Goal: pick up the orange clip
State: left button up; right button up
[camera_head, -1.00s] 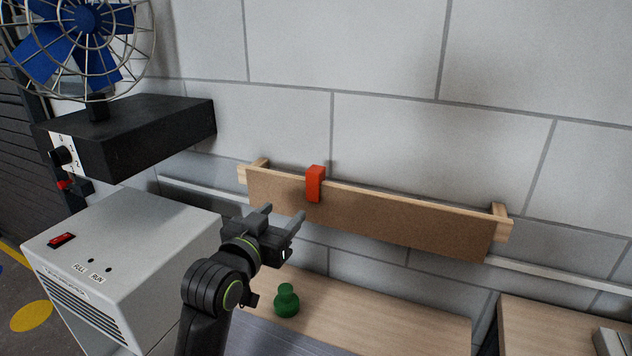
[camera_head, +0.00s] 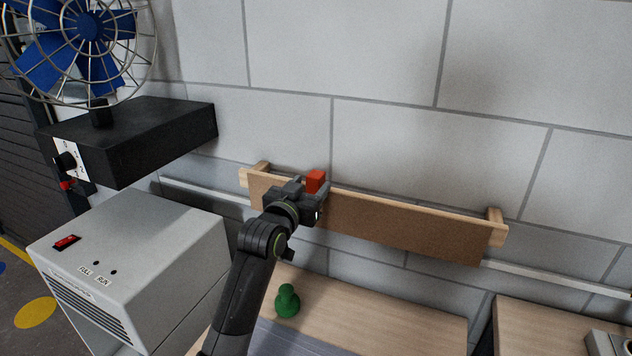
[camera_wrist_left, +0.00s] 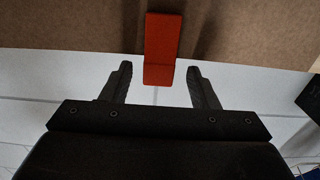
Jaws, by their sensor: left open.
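The orange clip (camera_head: 316,181) sits over the top edge of the brown batten board on the wall. In the head view its lower part is hidden behind my left gripper (camera_head: 309,189). In the left wrist view the clip (camera_wrist_left: 161,48) hangs on the brown board, and its near end reaches between the tips of my left gripper (camera_wrist_left: 160,80). The gripper is open, with one finger on each side of the clip and a gap to each. I cannot tell how deep the clip sits between the fingers. My right gripper is not in view.
The brown board (camera_head: 400,225) is fixed to the block wall. Below it a wooden bench (camera_head: 375,310) holds a green knob-shaped object (camera_head: 287,300). At left stand a grey machine (camera_head: 130,250) and a black box (camera_head: 140,135) with a blue fan (camera_head: 88,27).

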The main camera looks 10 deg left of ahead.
aim_at(319, 174)
pick_arm(q)
jog(key=shift+w+d+r+p, duration=0.15)
jog(key=shift+w+p, duration=0.2)
jog(key=shift+w, duration=0.35)
jog(key=shift+w+d+r+p, duration=0.2)
jog(key=shift+w+p, duration=0.2)
jog(key=shift+w, duration=0.35)
jog(key=shift+w+d+r+p, duration=0.15)
jog(key=shift+w+p, duration=0.2)
jog(key=shift+w, duration=0.35)
jog(key=shift+w+d+f, duration=0.1)
jog(key=shift+w+f, duration=0.05)
jog(key=shift+w, duration=0.4)
jog(key=c, duration=1)
